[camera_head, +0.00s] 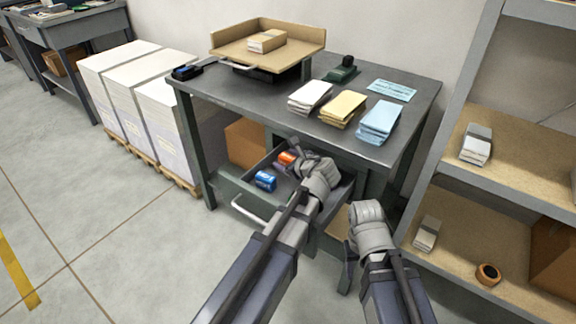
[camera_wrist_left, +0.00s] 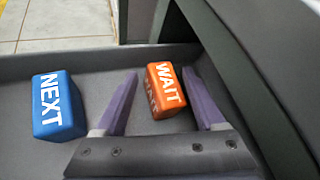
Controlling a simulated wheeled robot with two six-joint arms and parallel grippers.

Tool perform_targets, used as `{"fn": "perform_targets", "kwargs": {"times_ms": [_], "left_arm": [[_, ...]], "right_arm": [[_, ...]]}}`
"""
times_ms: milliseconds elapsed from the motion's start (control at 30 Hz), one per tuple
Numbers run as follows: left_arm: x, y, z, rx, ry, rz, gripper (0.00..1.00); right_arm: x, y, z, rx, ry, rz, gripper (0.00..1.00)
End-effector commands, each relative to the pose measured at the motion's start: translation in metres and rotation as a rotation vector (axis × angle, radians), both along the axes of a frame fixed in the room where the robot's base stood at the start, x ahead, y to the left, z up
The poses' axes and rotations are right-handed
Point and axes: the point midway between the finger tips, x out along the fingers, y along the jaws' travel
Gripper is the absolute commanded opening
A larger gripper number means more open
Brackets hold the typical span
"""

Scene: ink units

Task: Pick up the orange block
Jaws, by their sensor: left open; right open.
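The orange block (camera_head: 287,158) lies in the open drawer (camera_head: 235,187) of the grey table. In the left wrist view the orange block (camera_wrist_left: 165,90) shows the white word WAIT and sits between the two fingers of my left gripper (camera_wrist_left: 158,95). The fingers are apart, with a gap beside the block, so the gripper is open. In the head view my left gripper (camera_head: 298,150) reaches into the drawer beside the block. A blue block (camera_wrist_left: 58,105) marked NEXT lies left of the fingers; it also shows in the head view (camera_head: 265,181).
The grey tabletop (camera_head: 240,100) above the drawer holds paper stacks, such as a yellow stack (camera_head: 342,108), and a cardboard tray (camera_head: 225,45). The drawer walls and table edge are close around my left gripper. A shelf unit (camera_head: 450,180) stands at the right.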

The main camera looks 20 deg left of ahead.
Motion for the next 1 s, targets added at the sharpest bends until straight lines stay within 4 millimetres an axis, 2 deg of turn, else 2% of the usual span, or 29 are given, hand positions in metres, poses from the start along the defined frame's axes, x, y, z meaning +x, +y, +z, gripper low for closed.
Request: {"fn": "perform_targets", "kwargs": {"times_ms": [133,767,1000], "left_arm": [[-0.0006,-0.0003,0.0010,0.000,0.000,0.000,0.70],[-0.0008,-0.0005,0.0008,-0.001,0.001,0.000,0.00],[-0.0007,-0.0006,0.0008,-0.001,0.001,0.000,0.00]], "right_arm": [[0.0000,0.0000,0.0010,0.000,0.000,0.000,0.50],[0.0000,0.0000,0.0009,0.000,0.000,0.000,0.50],[0.0000,0.0000,0.0009,0.000,0.000,0.000,0.50]]}}
